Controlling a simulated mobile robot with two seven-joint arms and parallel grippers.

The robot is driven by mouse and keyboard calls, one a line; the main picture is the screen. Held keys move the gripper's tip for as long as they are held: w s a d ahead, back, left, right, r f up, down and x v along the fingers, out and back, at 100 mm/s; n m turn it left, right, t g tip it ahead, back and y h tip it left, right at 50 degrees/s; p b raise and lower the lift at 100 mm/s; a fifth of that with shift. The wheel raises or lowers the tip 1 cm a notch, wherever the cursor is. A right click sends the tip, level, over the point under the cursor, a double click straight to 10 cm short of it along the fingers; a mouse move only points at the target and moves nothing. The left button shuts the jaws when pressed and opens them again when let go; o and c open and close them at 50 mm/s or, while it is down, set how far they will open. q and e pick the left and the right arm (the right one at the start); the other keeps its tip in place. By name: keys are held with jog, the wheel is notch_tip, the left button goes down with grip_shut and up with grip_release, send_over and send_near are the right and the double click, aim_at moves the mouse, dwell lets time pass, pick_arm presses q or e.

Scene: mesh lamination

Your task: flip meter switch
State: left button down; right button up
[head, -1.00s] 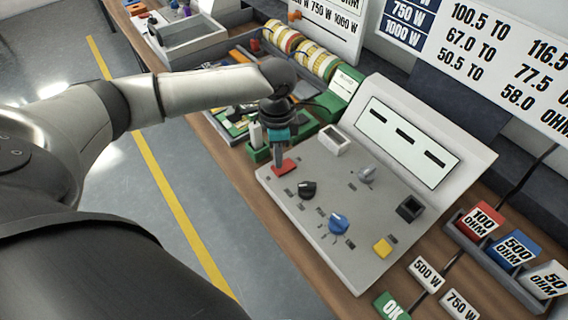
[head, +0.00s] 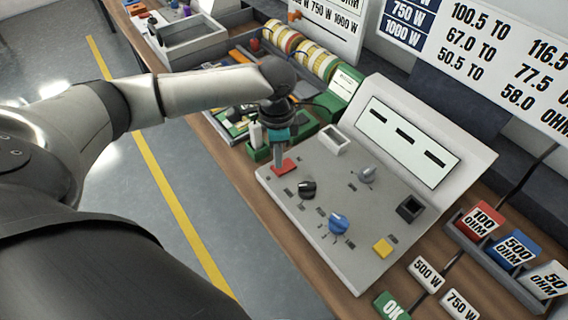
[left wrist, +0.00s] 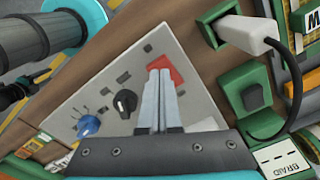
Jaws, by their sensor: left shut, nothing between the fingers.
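The meter (head: 320,205) is a light grey box with a sloped panel and a display (head: 408,142) of three dark slots. A red switch (head: 284,167) sits at its near left corner; it also shows in the left wrist view (left wrist: 172,68). A black knob (head: 307,189), a blue knob (head: 338,223), a grey knob (head: 367,174) and a yellow button (head: 382,248) are on the panel. My left gripper (head: 279,166) is shut and empty, pointing down at the red switch. In the left wrist view its fingertips (left wrist: 160,72) overlap the switch; contact is unclear. My right gripper is out of view.
Green sockets with a white plug (left wrist: 246,32) and cable stand beside the meter's left end. Labelled blocks in a grey tray (head: 502,262) and loose tags, including a green OK tag (head: 391,306), lie to the right. Spools (head: 316,60) stand behind.

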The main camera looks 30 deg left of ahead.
pick_arm(q)
jog(key=shift+f+b, duration=0.3)
jog(key=shift+f, duration=0.6)
dwell(0.4)
notch_tip(320, 180, up, 7)
jog(key=p, duration=0.9)
jog(key=shift+r, duration=0.1)
dwell(0.4)
